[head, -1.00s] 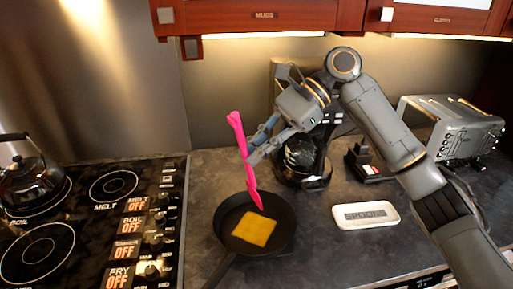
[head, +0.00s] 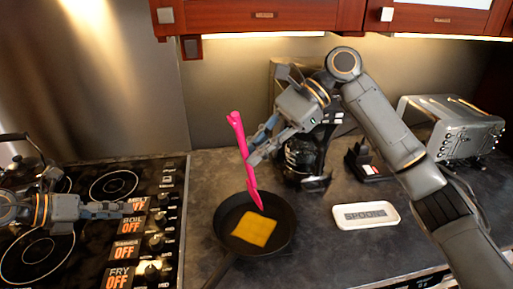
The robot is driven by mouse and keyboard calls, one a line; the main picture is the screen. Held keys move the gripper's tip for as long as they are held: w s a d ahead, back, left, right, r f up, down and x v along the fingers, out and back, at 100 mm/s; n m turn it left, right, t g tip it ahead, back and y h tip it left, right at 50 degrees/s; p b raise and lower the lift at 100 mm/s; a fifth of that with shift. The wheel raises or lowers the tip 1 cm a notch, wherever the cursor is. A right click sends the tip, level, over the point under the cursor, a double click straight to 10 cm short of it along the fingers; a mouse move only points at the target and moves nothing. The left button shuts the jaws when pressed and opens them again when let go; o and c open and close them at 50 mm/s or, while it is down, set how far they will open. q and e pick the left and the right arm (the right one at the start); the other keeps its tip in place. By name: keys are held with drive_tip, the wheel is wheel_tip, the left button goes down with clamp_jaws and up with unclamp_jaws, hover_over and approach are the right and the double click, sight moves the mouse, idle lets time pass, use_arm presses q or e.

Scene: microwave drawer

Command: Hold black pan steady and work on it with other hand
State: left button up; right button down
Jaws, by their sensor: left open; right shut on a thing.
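The black pan (head: 284,218) sits on the dark counter, its handle pointing toward the lower left. A yellow square slice (head: 254,228) lies flat in it. My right gripper (head: 254,151) is shut on a pink spatula (head: 239,132), held upright with its lower end over the pan by the slice; I cannot tell whether it touches. My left gripper (head: 124,209) is open and empty over the stove, to the left of the pan and apart from it.
The stove (head: 90,262) with its knobs fills the left. A kettle (head: 22,170) is partly hidden behind my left arm. A coffee maker (head: 305,155) stands behind the pan. A white spoon rest (head: 366,215) and a toaster (head: 452,128) are at the right. Counter around the pan is clear.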

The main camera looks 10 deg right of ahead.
use_arm(q)
drive_tip(key=s+d+r+m+g+y, duration=0.1)
drive_tip(key=s+d+r+m+g, duration=0.1)
drive_tip(key=s+d, duration=0.4)
drive_tip(key=s+d+r+m+g, duration=0.1)
drive_tip(key=s+d+r+g, duration=0.2)
drive_tip(key=d, duration=0.5)
drive_tip(key=s+d+f+m+g+y, duration=0.1)
drive_tip(key=s+d+f+y, duration=0.15)
drive_tip(key=s+y, duration=0.45)
drive_tip(key=d+f+h, duration=0.1)
drive_tip(key=f, duration=0.1)
drive_tip(key=s+f, duration=0.1)
drive_tip(key=f, duration=0.2)
drive_tip(key=s+d+f+h, duration=0.1)
drive_tip(key=f, duration=0.2)
drive_tip(key=shift+d+f+h, duration=0.2)
drive_tip(key=shift+d+h, duration=0.1)
clamp_jaws()
